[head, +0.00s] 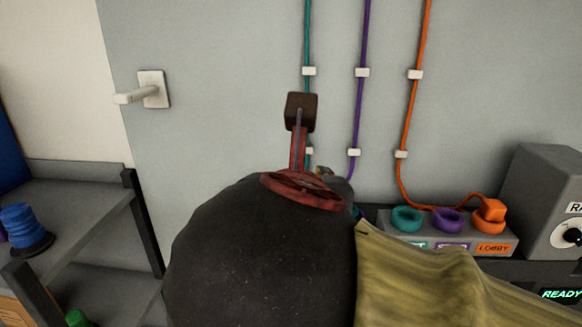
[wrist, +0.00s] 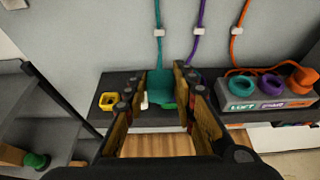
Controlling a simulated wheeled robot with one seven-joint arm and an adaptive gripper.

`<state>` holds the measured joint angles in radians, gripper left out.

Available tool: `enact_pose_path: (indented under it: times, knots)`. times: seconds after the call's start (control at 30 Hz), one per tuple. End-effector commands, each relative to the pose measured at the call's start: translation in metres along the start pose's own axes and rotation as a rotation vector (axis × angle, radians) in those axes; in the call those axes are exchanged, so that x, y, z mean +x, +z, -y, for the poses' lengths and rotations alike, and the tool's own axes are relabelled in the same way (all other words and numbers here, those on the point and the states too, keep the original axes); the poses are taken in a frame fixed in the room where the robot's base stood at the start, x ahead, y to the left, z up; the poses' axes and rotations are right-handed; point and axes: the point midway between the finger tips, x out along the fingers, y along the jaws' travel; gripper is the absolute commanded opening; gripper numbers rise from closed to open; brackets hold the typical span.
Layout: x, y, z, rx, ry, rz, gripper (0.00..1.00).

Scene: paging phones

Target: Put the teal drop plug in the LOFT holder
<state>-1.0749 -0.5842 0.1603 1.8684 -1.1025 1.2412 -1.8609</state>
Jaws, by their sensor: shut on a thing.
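The teal drop plug (wrist: 161,88) is between the fingers of my gripper (wrist: 160,76) in the wrist view, and the fingers are shut on it. Its teal cord (wrist: 158,48) runs up the wall behind. The LOFT holder (wrist: 242,86) is the teal ring at the left of the grey block, to the right of my gripper. It looks empty. The ring also shows in the head view (head: 407,218). In the head view my arm covers the gripper and the plug.
Next to the LOFT ring is a purple ring (head: 448,219). An orange plug (head: 489,211) sits at the LOBBY place. A grey speaker box (head: 545,205) stands at the right. A yellow item (wrist: 108,101) lies on the dark shelf. A side shelf (head: 75,190) is at the left.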

Motion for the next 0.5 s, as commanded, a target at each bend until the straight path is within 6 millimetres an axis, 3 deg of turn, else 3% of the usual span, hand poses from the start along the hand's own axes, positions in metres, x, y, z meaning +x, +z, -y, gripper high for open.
enact_pose_path:
  times: [0.5]
  knots:
    - [0.018, 0.009, 0.045, 0.003, -0.004, 0.0, 0.01]
